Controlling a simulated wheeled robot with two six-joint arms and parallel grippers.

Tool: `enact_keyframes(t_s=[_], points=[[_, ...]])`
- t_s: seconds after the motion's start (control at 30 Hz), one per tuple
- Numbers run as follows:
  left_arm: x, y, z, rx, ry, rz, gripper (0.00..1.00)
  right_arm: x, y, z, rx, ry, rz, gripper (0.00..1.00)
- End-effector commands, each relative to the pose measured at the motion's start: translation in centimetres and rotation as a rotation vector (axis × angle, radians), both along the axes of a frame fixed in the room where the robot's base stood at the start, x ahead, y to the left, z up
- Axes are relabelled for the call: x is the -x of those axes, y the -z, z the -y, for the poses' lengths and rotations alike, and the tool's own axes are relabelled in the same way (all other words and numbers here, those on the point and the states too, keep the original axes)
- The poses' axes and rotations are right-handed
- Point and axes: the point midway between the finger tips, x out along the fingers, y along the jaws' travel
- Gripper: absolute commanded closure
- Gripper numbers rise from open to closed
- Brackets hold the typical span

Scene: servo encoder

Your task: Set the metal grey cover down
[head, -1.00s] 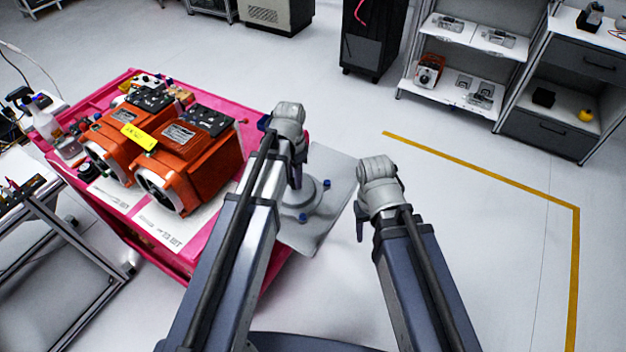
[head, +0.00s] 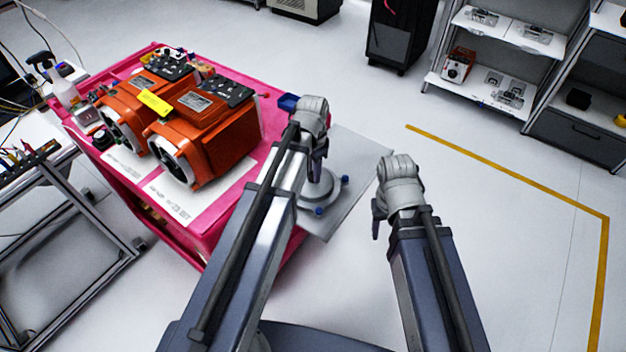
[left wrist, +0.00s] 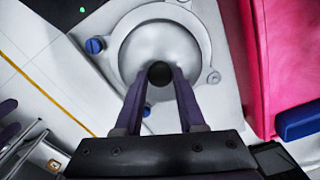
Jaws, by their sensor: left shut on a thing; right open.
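The metal grey cover (head: 322,188) is a round dome with a flange and lugs. It is over a flat grey plate (head: 352,160) at the right side of the pink cart; I cannot tell whether it touches the plate. My left gripper (head: 318,168) is above the cover. In the left wrist view, my left gripper (left wrist: 160,82) is shut on the cover's dark round knob (left wrist: 160,73), and the dome (left wrist: 158,42) fills the upper middle. Blue screws (left wrist: 95,46) show beside the flange. My right gripper (head: 377,220) is open and empty, to the right of the plate.
The pink cart (head: 215,232) carries two orange motor units (head: 205,140) left of the plate. A blue block (head: 288,102) is near the cart's edge. Open floor with a yellow line (head: 500,172) lies to the right. Shelves (head: 500,60) stand at the back right.

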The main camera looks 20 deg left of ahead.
Motion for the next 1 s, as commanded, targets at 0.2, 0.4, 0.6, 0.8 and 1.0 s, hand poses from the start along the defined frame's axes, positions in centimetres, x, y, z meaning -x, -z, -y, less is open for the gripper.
enact_keyframes(t_s=[0.2,0.4,0.6,0.8,1.0], points=[[0.0,3.1,0.0,0.000,0.000,0.000,1.00,0.0,3.1,0.0,0.000,0.000,0.000,0.45],[0.0,3.2,0.0,0.000,0.000,0.000,1.00,0.0,3.2,0.0,0.000,0.000,0.000,0.45],[0.0,3.4,0.0,0.000,0.000,0.000,1.00,0.0,3.4,0.0,0.000,0.000,0.000,0.45],[0.0,3.4,0.0,0.000,0.000,0.000,0.43,0.0,3.4,0.0,0.000,0.000,0.000,0.45],[0.0,3.4,0.0,0.000,0.000,0.000,0.31,0.0,3.4,0.0,0.000,0.000,0.000,0.45]])
